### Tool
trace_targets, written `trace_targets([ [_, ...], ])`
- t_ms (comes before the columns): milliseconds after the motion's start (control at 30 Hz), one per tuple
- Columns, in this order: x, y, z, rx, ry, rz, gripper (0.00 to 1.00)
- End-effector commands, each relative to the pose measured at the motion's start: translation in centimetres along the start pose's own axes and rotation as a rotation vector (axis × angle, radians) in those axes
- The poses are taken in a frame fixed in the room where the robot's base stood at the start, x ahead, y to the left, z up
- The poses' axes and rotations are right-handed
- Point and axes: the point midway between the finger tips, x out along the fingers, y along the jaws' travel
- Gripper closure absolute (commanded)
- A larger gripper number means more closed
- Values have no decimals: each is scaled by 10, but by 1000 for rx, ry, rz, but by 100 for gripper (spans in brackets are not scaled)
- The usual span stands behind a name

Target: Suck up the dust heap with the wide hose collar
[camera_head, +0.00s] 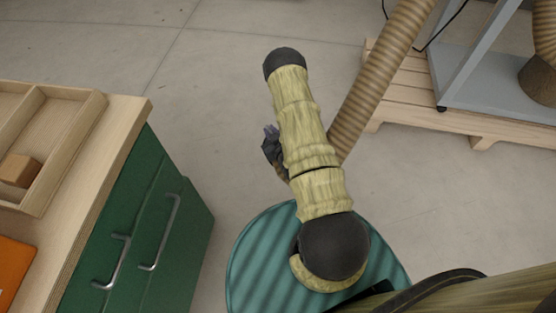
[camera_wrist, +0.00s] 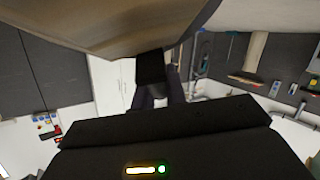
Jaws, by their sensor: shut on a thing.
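A beige ribbed hose (camera_head: 382,75) runs from the top of the head view down behind my arm. My gripper (camera_head: 271,145) is mostly hidden behind my forearm, with only a dark part showing at its left. In the wrist view my gripper (camera_wrist: 160,85) is shut on the hose, whose broad brown end part (camera_wrist: 110,30) fills the top of the picture. Whether this part is the wide collar I cannot tell. No dust heap shows in either view.
A green cabinet with a wooden top (camera_head: 125,130) stands at the left. A wooden pallet (camera_head: 400,100) with a blue-grey frame (camera_head: 480,85) and a second ribbed hose (camera_head: 545,35) is at upper right. A round teal ribbed object (camera_head: 255,265) lies below my arm. Bare floor (camera_head: 220,100) lies between.

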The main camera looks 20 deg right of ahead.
Motion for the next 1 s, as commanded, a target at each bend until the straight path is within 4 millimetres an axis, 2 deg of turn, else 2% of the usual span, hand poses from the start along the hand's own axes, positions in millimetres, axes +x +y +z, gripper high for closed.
trace_targets([
  [33,6,-4,23,-21,3,0,100],
  [300,21,-11,89,-140,16,-5,100],
  [500,30,-15,128,-212,28,-10,100],
  [633,31,-15,137,-236,33,-11,100],
  [1000,31,-14,136,-239,33,-10,100],
])
